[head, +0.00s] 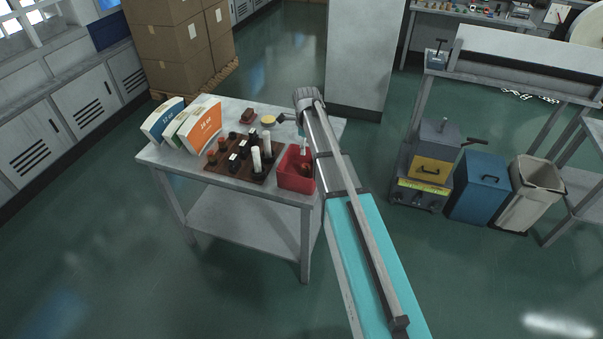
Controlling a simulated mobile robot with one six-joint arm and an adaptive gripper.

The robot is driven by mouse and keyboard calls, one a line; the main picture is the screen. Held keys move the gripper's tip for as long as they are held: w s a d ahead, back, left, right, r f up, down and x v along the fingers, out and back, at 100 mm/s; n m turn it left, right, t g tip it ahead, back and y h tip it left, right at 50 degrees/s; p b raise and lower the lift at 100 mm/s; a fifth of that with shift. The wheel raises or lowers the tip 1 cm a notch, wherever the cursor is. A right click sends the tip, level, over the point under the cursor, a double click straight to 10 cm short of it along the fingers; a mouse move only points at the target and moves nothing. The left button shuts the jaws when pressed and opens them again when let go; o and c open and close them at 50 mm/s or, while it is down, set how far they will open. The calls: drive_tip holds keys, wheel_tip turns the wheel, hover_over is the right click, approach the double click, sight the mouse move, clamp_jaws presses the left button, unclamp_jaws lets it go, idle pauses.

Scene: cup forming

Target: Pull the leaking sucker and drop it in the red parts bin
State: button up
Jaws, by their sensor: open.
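A dark brown rack (262,180) on the table holds several upright short posts or suckers with black, reddish and white parts. Two taller white ones (257,159) stand at its right side. I cannot tell which sucker is leaking. The red parts bin (296,184) stands right of the rack at the table's front edge. A small reddish shape (306,167) shows inside it, too small to make out. My gripper (303,150) is open and points down over the bin, partly hidden by my arm. I see nothing held in it.
Printed cartons (203,124) stand at the table's (252,196) back left. A yellow-topped round item (268,120) and a small brown block (249,117) lie behind the rack. A blue bin (480,188) and a machine (432,165) stand to the right.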

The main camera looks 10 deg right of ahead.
drive_tip(key=shift+r, duration=0.1)
drive_tip(key=s+a+r+p, duration=0.1)
drive_tip(key=s+r+p, duration=0.2)
drive_tip(key=r+p, duration=1)
drive_tip(key=s+r+p, duration=0.4)
drive_tip(key=r+p, duration=0.8)
drive_tip(key=shift+s+a+r+p, duration=0.2)
drive_tip(key=shift+a+r+p, duration=0.15)
drive_tip(key=shift+a+p, duration=0.05)
idle(0.5)
idle(1.0)
drive_tip(key=s+f+n+b, duration=0.6)
drive_tip(key=s+n, duration=0.3)
drive_tip(key=n, duration=0.3)
drive_tip(key=s+f+n+b, duration=0.7)
drive_tip(key=s+n, duration=0.3)
drive_tip(key=n, duration=0.1)
drive_tip(key=shift+a+f+n, duration=0.2)
drive_tip(key=shift+a+n, duration=0.05)
drive_tip(key=shift+n, duration=0.15)
idle(0.8)
